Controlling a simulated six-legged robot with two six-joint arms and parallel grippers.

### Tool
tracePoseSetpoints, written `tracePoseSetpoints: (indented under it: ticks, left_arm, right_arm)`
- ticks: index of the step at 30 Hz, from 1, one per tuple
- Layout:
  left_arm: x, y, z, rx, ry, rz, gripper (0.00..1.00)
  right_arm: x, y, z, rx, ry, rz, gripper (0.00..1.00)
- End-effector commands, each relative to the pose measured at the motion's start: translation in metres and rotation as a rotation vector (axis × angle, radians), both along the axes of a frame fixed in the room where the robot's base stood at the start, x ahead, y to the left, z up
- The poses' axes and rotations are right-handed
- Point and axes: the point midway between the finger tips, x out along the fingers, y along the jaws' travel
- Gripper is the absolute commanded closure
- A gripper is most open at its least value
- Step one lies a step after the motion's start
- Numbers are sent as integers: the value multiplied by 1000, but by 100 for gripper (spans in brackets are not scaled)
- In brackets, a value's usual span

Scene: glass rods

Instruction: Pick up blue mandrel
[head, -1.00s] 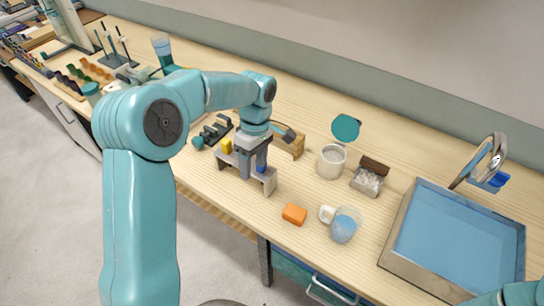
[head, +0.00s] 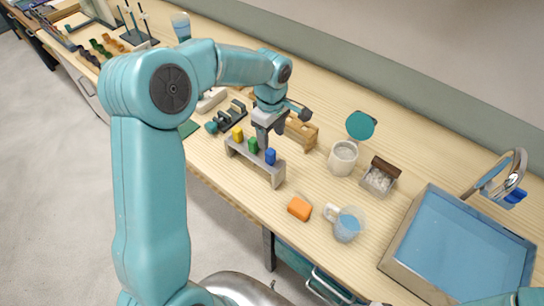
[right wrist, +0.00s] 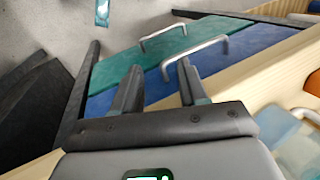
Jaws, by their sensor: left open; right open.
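The blue mandrel (head: 270,156) stands upright at the right end of a small grey rack (head: 264,169). A green mandrel (head: 253,146) and a yellow mandrel (head: 238,134) stand to its left in the same rack. My left gripper (head: 263,142) points down just behind the rack, close to the blue and green mandrels. It is open and its fingers hold nothing; they partly overlap in this view. My right gripper (right wrist: 158,88) is open and empty in the right wrist view, in front of the teal and blue drawer fronts.
An orange block (head: 299,208), a jug of blue liquid (head: 347,225), a white pot (head: 343,158) and a blue-lined tray (head: 400,262) lie to the right. Bare wood lies right of the rack.

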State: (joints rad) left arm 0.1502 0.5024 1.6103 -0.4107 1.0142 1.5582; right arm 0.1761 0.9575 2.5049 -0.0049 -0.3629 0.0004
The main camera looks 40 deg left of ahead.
Motion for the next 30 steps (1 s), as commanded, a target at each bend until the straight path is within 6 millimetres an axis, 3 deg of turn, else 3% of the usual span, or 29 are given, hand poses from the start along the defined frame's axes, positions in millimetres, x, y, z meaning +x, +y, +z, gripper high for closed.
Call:
tracePoseSetpoints:
  ticks: [3, 11, 18, 26, 30]
  left_arm:
    - [0, 0, -19, -1, 2, 1, 42]
    - [3, 0, -38, 0, 0, 1, 42]
    - [2, 0, -77, -1, 1, 1, 42]
    - [3, 0, -79, 0, -1, 1, 42]
    - [3, 0, -79, 0, -1, 1, 87]
  right_arm:
    - [0, 0, -1, 0, 0, 0, 57]
    - [0, 0, -7, 0, 0, 0, 57]
    - [0, 0, -25, 0, 0, 0, 57]
    - [0, 0, -24, 0, 0, 0, 57]
    - [0, 0, -24, 0, 0, 0, 57]
